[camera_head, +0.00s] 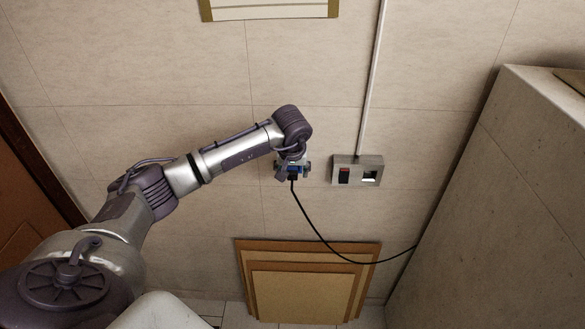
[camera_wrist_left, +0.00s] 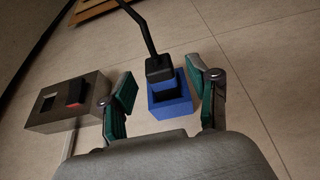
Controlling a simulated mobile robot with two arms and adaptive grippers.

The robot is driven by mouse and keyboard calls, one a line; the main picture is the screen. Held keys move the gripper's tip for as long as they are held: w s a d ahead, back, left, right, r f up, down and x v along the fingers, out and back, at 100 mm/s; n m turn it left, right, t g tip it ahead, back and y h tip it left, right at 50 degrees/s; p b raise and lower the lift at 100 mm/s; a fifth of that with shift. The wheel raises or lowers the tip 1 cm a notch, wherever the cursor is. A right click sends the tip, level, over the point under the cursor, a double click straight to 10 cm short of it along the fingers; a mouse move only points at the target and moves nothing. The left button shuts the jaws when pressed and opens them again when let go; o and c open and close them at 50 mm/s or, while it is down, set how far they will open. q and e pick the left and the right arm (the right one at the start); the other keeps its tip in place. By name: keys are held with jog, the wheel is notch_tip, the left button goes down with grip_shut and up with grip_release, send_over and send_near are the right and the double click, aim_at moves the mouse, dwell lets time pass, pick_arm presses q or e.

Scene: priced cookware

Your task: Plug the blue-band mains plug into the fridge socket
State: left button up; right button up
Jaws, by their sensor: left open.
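The black mains plug (camera_wrist_left: 158,68) with its cord sits at the upper edge of a blue square frame (camera_wrist_left: 171,104) in the left wrist view. I cannot tell whether this blue part is the plug's band or a holder around it. In the head view the blue part and black plug (camera_head: 293,177) show small under my left gripper (camera_head: 293,167). My left gripper (camera_wrist_left: 162,80) is open, its teal-padded fingers on either side of the blue part with gaps.
The black cord (camera_head: 318,228) hangs in a curve and runs right behind a large pale cabinet (camera_head: 470,190). Several brown boards (camera_head: 300,290) lean on the wall below. A white conduit (camera_head: 371,80) rises from the socket box. The wall between plug and socket is bare.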

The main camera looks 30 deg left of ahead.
pick_arm(q)
jog(key=shift+w+a+f, duration=0.1)
jog(key=shift+w+f, duration=0.05)
jog(key=shift+f, duration=0.45)
grip_shut()
dwell(0.3)
jog(key=s+d+p, duration=0.1)
jog(key=s+d, duration=0.2)
jog(key=s, duration=0.2)
jog(key=shift+s+d, duration=0.15)
dwell(1.0)
